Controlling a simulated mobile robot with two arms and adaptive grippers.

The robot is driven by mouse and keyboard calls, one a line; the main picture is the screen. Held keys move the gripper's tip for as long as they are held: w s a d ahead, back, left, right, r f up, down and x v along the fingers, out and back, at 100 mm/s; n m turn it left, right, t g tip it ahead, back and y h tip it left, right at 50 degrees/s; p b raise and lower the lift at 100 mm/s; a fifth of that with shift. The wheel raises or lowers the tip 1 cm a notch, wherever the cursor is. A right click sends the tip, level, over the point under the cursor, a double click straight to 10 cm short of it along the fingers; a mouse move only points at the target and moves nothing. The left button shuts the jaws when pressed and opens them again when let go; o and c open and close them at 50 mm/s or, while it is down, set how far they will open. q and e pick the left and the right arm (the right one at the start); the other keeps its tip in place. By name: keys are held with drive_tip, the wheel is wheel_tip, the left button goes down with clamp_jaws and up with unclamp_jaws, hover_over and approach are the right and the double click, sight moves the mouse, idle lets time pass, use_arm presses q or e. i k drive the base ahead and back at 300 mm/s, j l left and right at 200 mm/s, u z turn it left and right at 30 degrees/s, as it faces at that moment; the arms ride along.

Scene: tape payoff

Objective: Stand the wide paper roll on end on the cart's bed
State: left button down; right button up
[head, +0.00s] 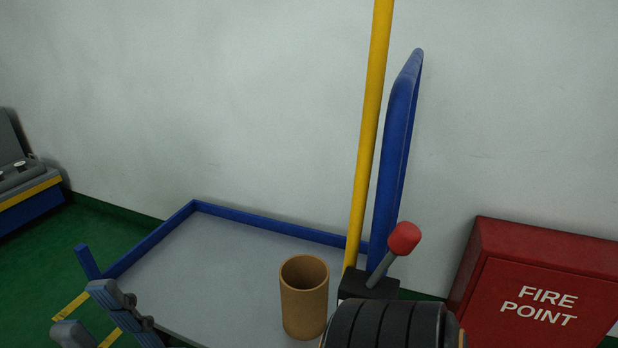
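A tan-brown hollow roll (304,300), which looks like the wide paper roll, stands upright on end with its open top showing. It is over the right part of the cart's grey bed (215,265), which has a blue rim. Its base is near the lower picture edge and looks to rest on the bed. My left gripper does not show.
A yellow post (370,130) and the cart's blue handle (397,150) rise behind the roll. A red-knobbed lever (403,240) and a black ribbed cylinder (385,325) are close on its right. A red fire point box (545,285) stands at right. The bed's middle is clear.

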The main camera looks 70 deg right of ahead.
sight(221, 285)
drive_tip(key=i+l+z, duration=0.1)
drive_tip(key=z, duration=0.3)
drive_tip(key=i+z, duration=0.25)
drive_tip(key=z, duration=0.2)
drive_tip(key=i+j+z, duration=0.1)
drive_tip(key=z, duration=0.3)
drive_tip(key=i+j+z, duration=0.15)
drive_tip(key=i+z, duration=0.15)
drive_tip(key=z, duration=0.15)
drive_tip(key=i+j+z, duration=0.5)
drive_tip(key=k, duration=0.1)
